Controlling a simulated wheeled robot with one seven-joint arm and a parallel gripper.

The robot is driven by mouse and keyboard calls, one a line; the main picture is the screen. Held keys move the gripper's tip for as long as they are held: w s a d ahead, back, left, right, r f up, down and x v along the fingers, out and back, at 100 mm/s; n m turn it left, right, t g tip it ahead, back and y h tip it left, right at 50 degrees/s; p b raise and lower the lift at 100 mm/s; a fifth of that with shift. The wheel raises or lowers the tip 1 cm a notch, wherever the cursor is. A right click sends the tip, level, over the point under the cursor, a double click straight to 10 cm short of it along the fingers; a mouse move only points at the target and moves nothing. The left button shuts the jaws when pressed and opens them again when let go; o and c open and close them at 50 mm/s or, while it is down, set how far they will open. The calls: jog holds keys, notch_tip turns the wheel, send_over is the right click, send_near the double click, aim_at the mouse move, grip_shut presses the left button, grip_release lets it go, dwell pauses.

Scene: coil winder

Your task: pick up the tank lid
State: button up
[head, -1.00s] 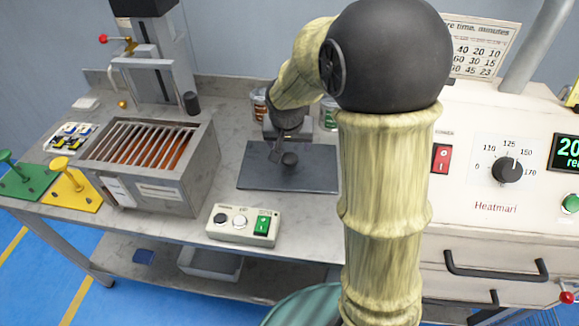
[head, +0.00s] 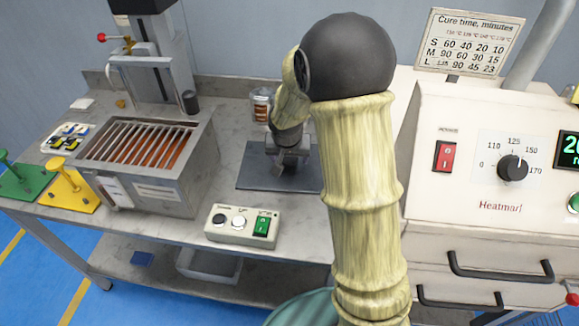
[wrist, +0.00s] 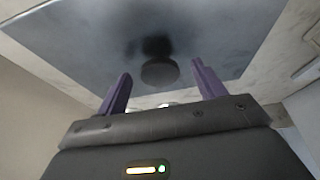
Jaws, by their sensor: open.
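The tank lid (head: 252,178) is a flat dark grey plate lying on the bench, right of the slatted tank (head: 150,160). In the wrist view the lid (wrist: 90,50) fills the upper middle, and its round dark knob (wrist: 160,72) appears between the two purple fingers. My gripper (wrist: 162,68) is open, with a gap on either side of the knob in that view. In the head view my gripper (head: 290,168) is over the lid and hides its knob and part of its right side. I cannot tell how far the fingertips are above the plate.
A small control box (head: 242,226) with a green switch sits at the bench's front edge. A jar (head: 261,104) stands behind the lid. The white oven (head: 480,200) stands to the right. Green (head: 22,180) and yellow (head: 72,190) stands are far left.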

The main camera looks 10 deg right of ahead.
aim_at(289, 159)
jog(key=shift+w+d+f, duration=0.1)
jog(key=shift+w+f, duration=0.2)
jog(key=shift+f, duration=0.35)
jog(key=shift+c, duration=0.2)
jog(key=shift+r, duration=0.1)
jog(key=c, duration=1.3)
jog(key=shift+c, duration=0.2)
jog(key=shift+r, duration=0.1)
notch_tip(289, 159, up, 10)
jog(key=p, duration=0.2)
